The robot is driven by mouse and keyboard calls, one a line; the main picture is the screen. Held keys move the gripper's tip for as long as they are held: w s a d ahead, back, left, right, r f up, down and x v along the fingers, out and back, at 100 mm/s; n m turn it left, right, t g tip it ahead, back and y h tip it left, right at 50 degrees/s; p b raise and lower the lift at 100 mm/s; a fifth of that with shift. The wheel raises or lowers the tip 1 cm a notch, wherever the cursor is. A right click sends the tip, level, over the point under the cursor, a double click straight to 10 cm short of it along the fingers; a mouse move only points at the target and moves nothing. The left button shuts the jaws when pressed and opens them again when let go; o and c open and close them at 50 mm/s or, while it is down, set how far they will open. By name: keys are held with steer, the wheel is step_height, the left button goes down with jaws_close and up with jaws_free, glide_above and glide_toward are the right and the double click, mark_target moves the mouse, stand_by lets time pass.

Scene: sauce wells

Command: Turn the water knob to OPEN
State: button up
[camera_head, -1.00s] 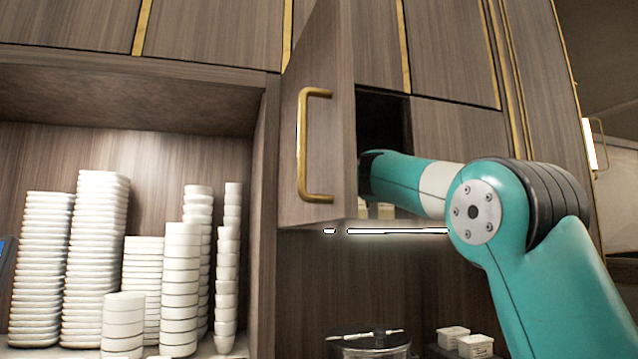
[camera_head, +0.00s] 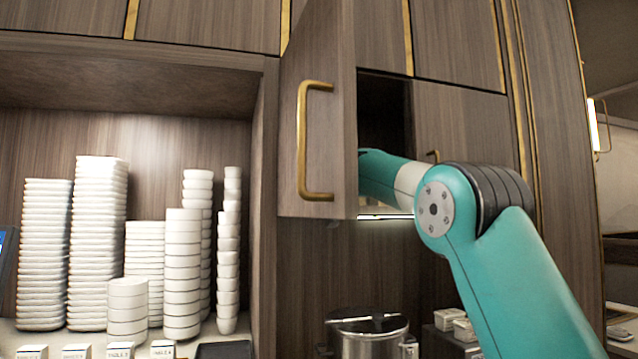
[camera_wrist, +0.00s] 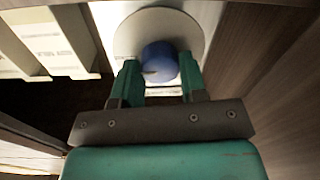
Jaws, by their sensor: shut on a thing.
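The water knob (camera_wrist: 160,62) is blue and round, in front of a pale round disc (camera_wrist: 190,25) in the wrist view. My gripper (camera_wrist: 159,68) has one finger at each side of the knob and is shut on it. Any marking for OPEN is not legible. In the head view my arm reaches into an open cabinet, behind its door, so the gripper and knob are hidden there.
The open cabinet door (camera_head: 325,165) with a brass handle (camera_head: 301,140) stands left of my arm. Pale labelled boxes (camera_wrist: 62,45) are left of the knob. Stacked white dishes (camera_head: 98,240) fill the left shelf. A metal pot (camera_head: 370,340) stands below.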

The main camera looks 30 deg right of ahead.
steer(key=shift+n, duration=0.5)
steer(key=shift+w+a+f+n+g+h, duration=0.1)
steer(key=shift+n+g+h, duration=0.1)
steer(key=shift+n, duration=3.85)
steer(key=shift+a+f+n+g+h, duration=0.1)
steer(key=shift+n+g+h, duration=0.1)
steer(key=shift+n, duration=3.85)
steer(key=o, duration=0.9)
